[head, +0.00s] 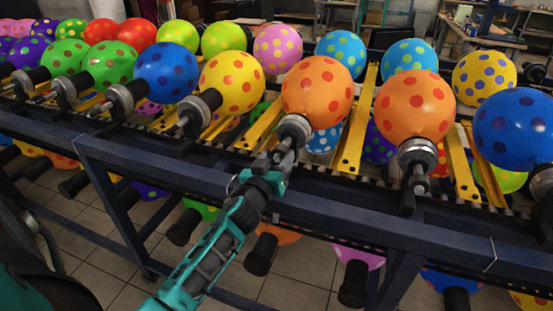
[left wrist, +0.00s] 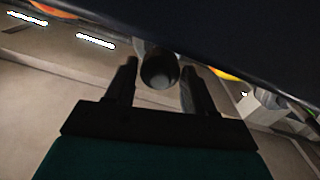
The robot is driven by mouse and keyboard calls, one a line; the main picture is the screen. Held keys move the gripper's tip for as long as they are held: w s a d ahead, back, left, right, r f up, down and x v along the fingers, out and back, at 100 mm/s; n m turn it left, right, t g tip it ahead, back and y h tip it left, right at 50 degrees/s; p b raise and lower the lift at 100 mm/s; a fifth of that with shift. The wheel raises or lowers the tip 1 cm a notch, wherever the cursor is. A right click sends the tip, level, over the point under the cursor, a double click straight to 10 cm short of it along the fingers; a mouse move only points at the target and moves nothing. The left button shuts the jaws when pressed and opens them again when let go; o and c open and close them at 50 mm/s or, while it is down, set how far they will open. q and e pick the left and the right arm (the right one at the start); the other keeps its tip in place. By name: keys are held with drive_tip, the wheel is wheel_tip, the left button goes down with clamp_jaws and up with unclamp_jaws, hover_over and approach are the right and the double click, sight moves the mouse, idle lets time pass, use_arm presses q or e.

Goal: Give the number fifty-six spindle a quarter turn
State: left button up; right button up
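An orange balloon with red dots (head: 318,88) sits on a spindle with a silver collar (head: 295,128) near the middle of the rack in the head view. I cannot read a number on any spindle. My left gripper (head: 284,155) is at the front end of this spindle. In the left wrist view its two fingers (left wrist: 161,88) stand apart, with a dark round spindle end (left wrist: 160,68) between them. A gap shows on each side of it; contact is not visible. My right gripper is not in view.
A second orange balloon (head: 414,105) is on the neighbouring spindle to the right, and a yellow one (head: 231,82) is to the left. A dark blue rack rail (head: 350,214) runs below my left gripper. More balloons hang underneath. Tiled floor (head: 90,265) shows at the lower left.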

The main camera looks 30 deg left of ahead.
use_arm(q)
drive_tip(key=c, duration=0.7)
drive_tip(key=shift+m, duration=0.4)
drive_tip(key=m, duration=0.3)
drive_tip(key=shift+m, duration=0.4)
drive_tip(key=m, duration=0.4)
drive_tip(key=shift+m+p, duration=0.3)
drive_tip(key=shift+p, duration=0.1)
drive_tip(key=m, duration=0.4)
drive_tip(key=shift+f+m, duration=0.1)
drive_tip(key=shift+m, duration=2.2)
